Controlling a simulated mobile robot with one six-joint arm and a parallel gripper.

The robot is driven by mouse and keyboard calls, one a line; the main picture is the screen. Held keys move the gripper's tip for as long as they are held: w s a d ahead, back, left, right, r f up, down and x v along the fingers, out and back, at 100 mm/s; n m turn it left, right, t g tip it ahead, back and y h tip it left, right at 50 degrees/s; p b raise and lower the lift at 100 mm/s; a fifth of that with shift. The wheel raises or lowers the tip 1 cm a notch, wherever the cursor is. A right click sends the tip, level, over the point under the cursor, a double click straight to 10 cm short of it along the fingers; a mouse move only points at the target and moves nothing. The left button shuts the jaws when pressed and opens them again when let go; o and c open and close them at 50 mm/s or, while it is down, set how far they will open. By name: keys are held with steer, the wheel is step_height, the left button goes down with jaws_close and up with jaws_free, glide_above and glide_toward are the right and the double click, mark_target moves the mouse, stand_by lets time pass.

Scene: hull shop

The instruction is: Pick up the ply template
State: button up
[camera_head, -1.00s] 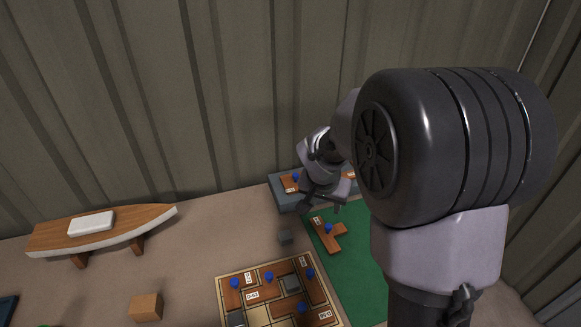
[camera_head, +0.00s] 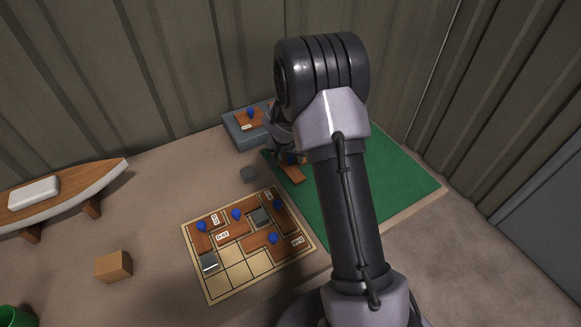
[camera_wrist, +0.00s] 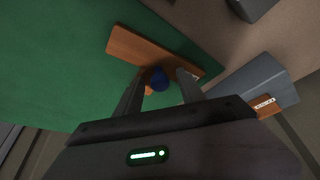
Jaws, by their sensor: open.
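A brown wooden piece with a blue knob, seemingly the ply template (camera_head: 293,175), lies on the green mat (camera_head: 400,180). In the head view my arm hides part of it. In the wrist view the wooden piece (camera_wrist: 150,48) shows as a long bar, with a short stub partly hidden below the blue knob (camera_wrist: 158,78). My gripper (camera_head: 284,154) is low over it. In the wrist view my gripper (camera_wrist: 160,82) is open, with its two fingers on either side of the knob. I cannot tell whether they touch it.
A grey-blue stand (camera_head: 233,131) with another knobbed wooden piece (camera_head: 249,119) is close behind the gripper. A small grey block (camera_head: 248,174) lies left of the mat. A grid board (camera_head: 236,274) holds several knobbed pieces. A boat model (camera_head: 75,187) and wooden block (camera_head: 113,266) stand left.

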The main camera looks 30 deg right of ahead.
jaws_close()
stand_by(0.3)
steer(key=shift+r, duration=0.25)
step_height(320, 180, up, 4)
steer(key=shift+f+p, duration=0.25)
steer(key=shift+p, duration=0.9)
steer(key=s+a+b, duration=0.1)
steer(key=s, duration=0.4)
steer(key=s+a+b, duration=0.1)
steer(key=s+b, duration=0.1)
steer(key=s, duration=0.3)
steer(key=s+a+r+b, duration=0.1)
steer(key=s+a+b, duration=0.1)
steer(key=s, duration=0.3)
steer(key=shift+s, duration=0.25)
steer(key=shift+d, duration=0.1)
